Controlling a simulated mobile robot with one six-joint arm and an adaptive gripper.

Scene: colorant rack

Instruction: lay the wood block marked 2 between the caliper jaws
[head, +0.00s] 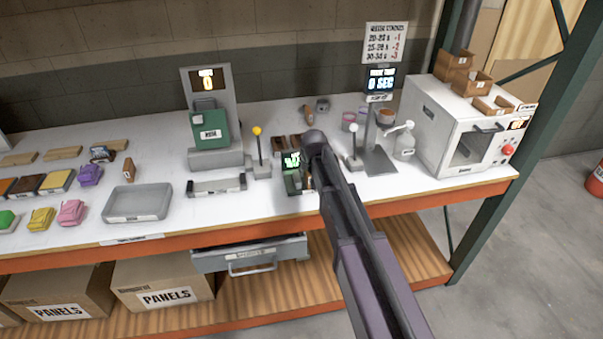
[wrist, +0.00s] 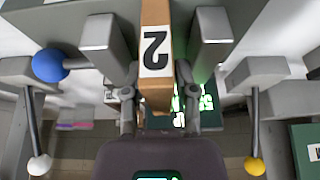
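The wood block marked 2 (wrist: 156,50) shows in the wrist view, its white label upside down. My gripper (wrist: 160,92) has its fingers close against both sides of the block and appears shut on it. Two grey caliper jaws (wrist: 101,38) stand to the left and right of the block, with a narrow gap on each side. The block is between them in this view, but I cannot tell whether it rests on anything. In the head view, the caliper station with a green lit display (head: 292,161) is partly hidden behind my arm.
A yellow-knobbed lever (head: 257,143) stands left of the station and a white-knobbed lever (head: 353,148) stands right. A blue knob (wrist: 49,65) is close to the left jaw in the wrist view.

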